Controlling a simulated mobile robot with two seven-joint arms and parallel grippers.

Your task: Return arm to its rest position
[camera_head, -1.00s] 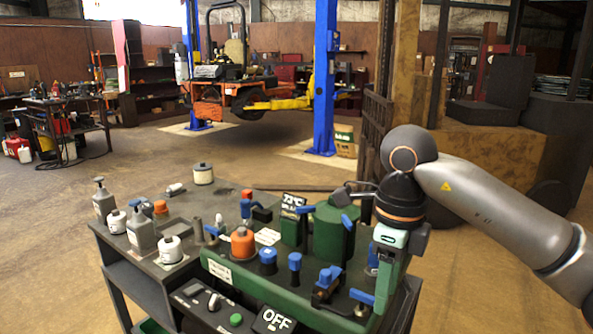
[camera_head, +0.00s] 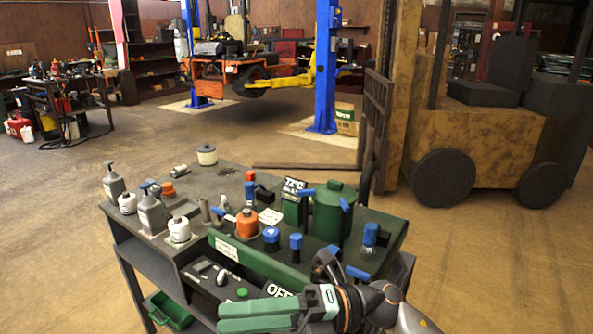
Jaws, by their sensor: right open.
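My right gripper (camera_head: 222,318) is low in the head view, at the near edge of the cart. Its green fingers point left, one above the other, and hold nothing that I can see. My right arm (camera_head: 405,316) comes in from the lower right corner, its wrist dark with an orange ring. The gripper hides part of the black control box (camera_head: 207,279) marked "OFF"; I cannot tell whether they touch. My left arm and gripper are not in view.
The cart (camera_head: 130,221) carries a green panel (camera_head: 290,272) with blue-handled valves, an orange cap (camera_head: 247,222), a green cylinder (camera_head: 327,219) and several bottles. A forklift (camera_head: 480,150) stands behind right. A mower (camera_head: 225,75) hangs on the blue lift (camera_head: 325,70). Floor right of the cart is clear.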

